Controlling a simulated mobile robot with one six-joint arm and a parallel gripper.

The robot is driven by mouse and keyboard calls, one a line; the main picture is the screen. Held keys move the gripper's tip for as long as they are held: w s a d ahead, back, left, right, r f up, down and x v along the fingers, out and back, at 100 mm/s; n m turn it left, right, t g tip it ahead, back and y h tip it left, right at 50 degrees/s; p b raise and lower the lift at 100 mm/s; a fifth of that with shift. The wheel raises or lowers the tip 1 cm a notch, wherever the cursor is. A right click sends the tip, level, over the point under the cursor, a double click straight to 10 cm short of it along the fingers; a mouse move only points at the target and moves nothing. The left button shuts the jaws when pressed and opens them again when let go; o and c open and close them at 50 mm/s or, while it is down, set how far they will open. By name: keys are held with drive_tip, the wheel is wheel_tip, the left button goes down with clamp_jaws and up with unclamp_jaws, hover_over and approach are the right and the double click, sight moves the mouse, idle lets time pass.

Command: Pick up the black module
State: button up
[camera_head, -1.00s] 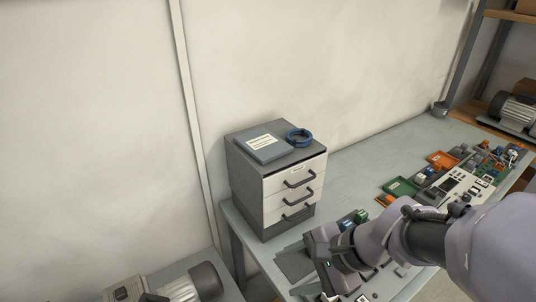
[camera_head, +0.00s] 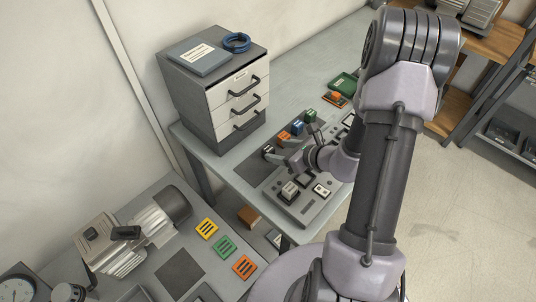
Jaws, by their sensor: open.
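A small dark module with a pale top (camera_head: 268,150), which looks like the black module, stands at the near left end of a row on a dark mat (camera_head: 262,168). Beside it in the row are an orange module (camera_head: 283,136), a blue module (camera_head: 297,128) and a green module (camera_head: 310,116). My gripper (camera_head: 292,142) is open over the front of this row, coming in from the right. One finger reaches close to the dark module, and the other reaches up near the green one. Whether a finger touches any module cannot be told.
A grey panel (camera_head: 309,211) with switches and blocks lies in front of the row. A drawer cabinet (camera_head: 197,112) stands behind left. The near bench holds a compressor (camera_head: 110,250) and yellow, green and orange plates.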

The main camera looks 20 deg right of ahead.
sight(270, 149)
drive_tip(key=b+x, duration=0.1)
drive_tip(key=x, duration=0.5)
drive_tip(key=shift+s+a+b, duration=0.1)
drive_tip(key=shift+a+b, duration=0.05)
drive_tip(key=shift+b, duration=0.25)
drive_tip(key=shift+s, duration=0.1)
drive_tip(key=shift+c, duration=0.2)
clamp_jaws()
